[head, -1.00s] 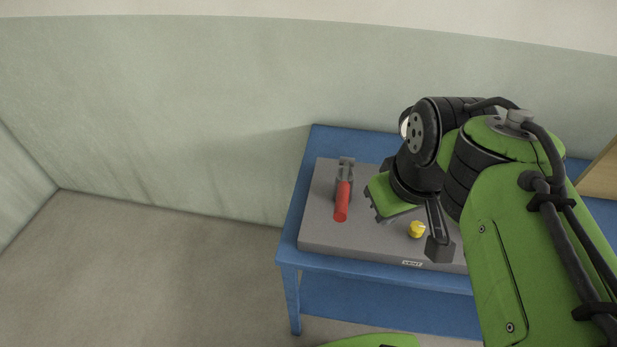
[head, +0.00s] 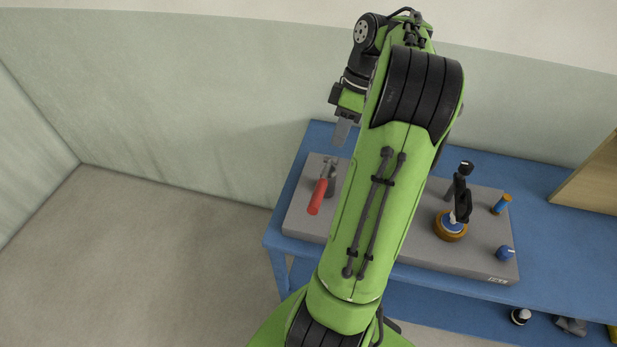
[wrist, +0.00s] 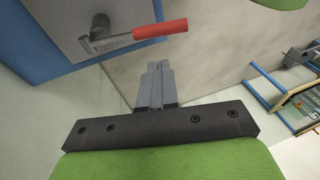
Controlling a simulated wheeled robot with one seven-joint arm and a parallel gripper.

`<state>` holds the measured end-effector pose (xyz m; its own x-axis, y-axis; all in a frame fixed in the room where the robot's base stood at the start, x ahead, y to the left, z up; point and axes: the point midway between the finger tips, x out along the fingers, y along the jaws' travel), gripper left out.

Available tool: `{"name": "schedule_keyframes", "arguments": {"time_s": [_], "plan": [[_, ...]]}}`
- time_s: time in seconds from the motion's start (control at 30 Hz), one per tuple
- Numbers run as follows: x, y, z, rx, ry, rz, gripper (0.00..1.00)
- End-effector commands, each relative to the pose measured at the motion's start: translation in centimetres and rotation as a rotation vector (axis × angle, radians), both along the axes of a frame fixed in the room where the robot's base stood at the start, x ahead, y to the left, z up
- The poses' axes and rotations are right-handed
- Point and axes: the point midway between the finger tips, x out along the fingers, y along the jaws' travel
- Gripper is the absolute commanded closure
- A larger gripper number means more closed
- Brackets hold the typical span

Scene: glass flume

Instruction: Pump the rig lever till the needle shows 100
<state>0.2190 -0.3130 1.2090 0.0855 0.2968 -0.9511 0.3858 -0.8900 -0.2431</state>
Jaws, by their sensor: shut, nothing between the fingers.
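The rig's grey base plate (head: 302,222) lies on a blue table. At its left end stands a lever with a red handle (head: 317,198) on a grey metal bracket (head: 331,166). The handle slopes toward the front of the plate. In the wrist view the red handle (wrist: 160,31) lies beyond the fingertips, apart from them. My gripper (head: 341,132) is shut and empty, behind and above the lever. In the wrist view its fingers (wrist: 157,80) are together. No readable needle shows; my arm hides the middle of the plate.
On the plate's right are a brass-rimmed round fitting (head: 450,225) with a black upright part (head: 461,190), a blue knob (head: 505,254) and an orange-and-blue cylinder (head: 501,204). The blue table (head: 560,230) is clear farther right. A wall (head: 180,100) stands behind.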

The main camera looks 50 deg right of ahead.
Motion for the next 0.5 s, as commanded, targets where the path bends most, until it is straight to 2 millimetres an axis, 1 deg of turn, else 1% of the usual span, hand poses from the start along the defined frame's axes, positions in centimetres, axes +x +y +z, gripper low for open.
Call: {"name": "schedule_keyframes", "arguments": {"time_s": [0.17, 0.27, 0.37, 0.5], "plan": [[0.1, 0.1, -0.1, 0.0, 0.001, -0.001, 1.0], [0.1, 0.3, -0.9, 0.002, 0.002, 0.0, 1.0], [0.3, 0.9, -2.8, 0.001, 0.002, 0.001, 1.0], [0.5, 1.8, -5.9, 0.001, 0.004, 0.0, 1.0]]}}
